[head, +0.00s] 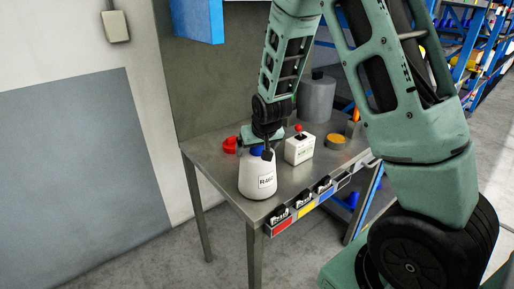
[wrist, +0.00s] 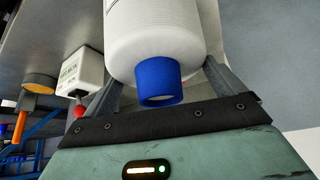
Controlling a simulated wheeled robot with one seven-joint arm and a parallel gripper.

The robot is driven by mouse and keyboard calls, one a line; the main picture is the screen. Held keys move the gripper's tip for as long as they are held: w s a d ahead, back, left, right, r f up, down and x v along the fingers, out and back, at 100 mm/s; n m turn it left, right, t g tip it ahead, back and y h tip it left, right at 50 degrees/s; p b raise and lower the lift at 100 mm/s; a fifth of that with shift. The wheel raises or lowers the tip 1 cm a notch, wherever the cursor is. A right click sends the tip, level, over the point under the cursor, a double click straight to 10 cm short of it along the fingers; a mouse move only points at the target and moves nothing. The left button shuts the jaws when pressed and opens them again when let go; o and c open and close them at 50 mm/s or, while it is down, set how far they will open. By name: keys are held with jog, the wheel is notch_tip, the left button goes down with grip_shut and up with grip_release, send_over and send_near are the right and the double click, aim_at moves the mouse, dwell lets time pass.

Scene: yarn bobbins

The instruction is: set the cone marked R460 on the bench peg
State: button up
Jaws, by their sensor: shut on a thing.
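The cone marked R460 (head: 257,178) is white with a blue tip and a label facing the front. It stands upright over the front left corner of the bench (head: 212,153). My gripper (head: 262,149) comes down from above and is shut on its upper part. In the wrist view the cone (wrist: 165,32) fills the top middle, its blue tip (wrist: 158,80) between my two fingers (wrist: 160,92). I cannot tell whether its base touches the bench. No bench peg shows; the cone and my arm hide part of the bench top.
A white box with a red knob (head: 299,150) stands right of the cone. Behind are a red object (head: 230,145), a grey cylinder (head: 316,100) and a yellow-orange disc (head: 336,140). Coloured bins (head: 304,204) line the front edge. A wall panel (head: 210,85) stands behind the bench.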

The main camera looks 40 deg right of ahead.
jog(key=shift+f, duration=0.2)
jog(key=o, duration=1.6)
jog(key=shift+c, duration=0.2)
jog(key=p+v, duration=0.4)
jog(key=v, duration=1.3)
jog(key=shift+r+p, duration=0.2)
jog(key=shift+p, duration=0.2)
